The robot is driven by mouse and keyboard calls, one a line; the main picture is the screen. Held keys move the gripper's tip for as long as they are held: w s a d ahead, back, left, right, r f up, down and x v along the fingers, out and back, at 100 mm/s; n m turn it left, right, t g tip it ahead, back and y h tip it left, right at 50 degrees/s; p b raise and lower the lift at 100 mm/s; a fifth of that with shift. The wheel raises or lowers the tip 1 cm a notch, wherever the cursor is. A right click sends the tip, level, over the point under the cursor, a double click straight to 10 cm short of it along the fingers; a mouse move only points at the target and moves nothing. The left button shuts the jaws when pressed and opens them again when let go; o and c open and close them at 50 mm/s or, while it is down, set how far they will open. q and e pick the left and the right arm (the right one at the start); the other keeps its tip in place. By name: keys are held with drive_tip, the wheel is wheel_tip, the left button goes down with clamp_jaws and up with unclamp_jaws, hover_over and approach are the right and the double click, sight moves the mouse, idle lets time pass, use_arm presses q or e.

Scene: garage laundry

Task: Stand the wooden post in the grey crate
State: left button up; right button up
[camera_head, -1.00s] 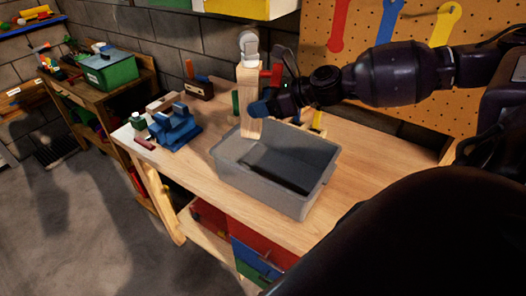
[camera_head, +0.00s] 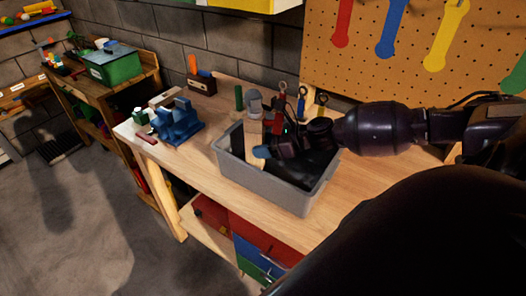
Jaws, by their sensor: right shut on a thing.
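My right gripper (camera_head: 261,150) reaches in from the right and is shut on the post, low down at the crate's opening. The gripper and its shadow hide part of the crate's inside. My left gripper is not in view.
The crate stands on a wooden workbench (camera_head: 335,215). A blue vise (camera_head: 177,124) is left of it, and small hooks and a green item (camera_head: 239,98) stand behind. A pegboard (camera_head: 365,50) with coloured wrenches rises at the back. The bench right of the crate is clear.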

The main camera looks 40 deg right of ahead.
wheel_tip(320, 180, down, 2)
drive_tip(key=shift+f, duration=0.15)
drive_tip(key=o, duration=1.1)
drive_tip(key=shift+f, duration=0.15)
drive_tip(key=shift+v, duration=6.1)
